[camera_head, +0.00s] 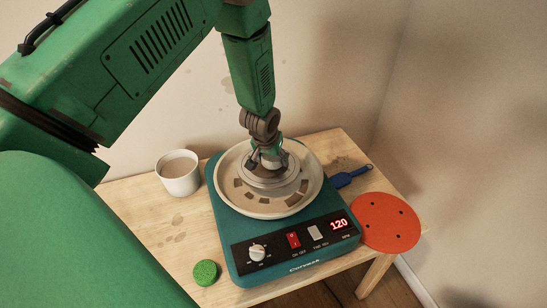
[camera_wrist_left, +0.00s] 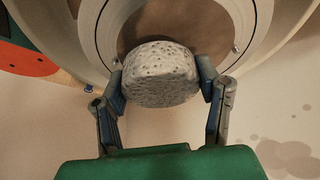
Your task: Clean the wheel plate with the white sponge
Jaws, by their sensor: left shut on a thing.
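The pottery wheel (camera_head: 222,222) is a teal box with a beige splash basin (camera_head: 309,197) on top. Its grey round wheel plate (camera_head: 262,184) sits inside the basin. Brown patches show around the plate. My left gripper (camera_head: 267,158) reaches down from above over the plate. In the left wrist view, my left gripper (camera_wrist_left: 161,84) is shut on the white sponge (camera_wrist_left: 160,72), a pale, pitted round block held between both fingers. The sponge overlaps the brown-marked plate (camera_wrist_left: 190,28) in that view; contact cannot be told. In the head view the gripper hides the sponge. My right gripper is not in view.
A white cup (camera_head: 180,183) of brownish liquid stands left of the wheel. A green sponge (camera_head: 205,272) lies at front left. A red-orange disc (camera_head: 386,222) with holes lies at right. A blue-handled tool (camera_head: 348,178) lies behind it. The wooden table (camera_head: 132,205) has free room at left.

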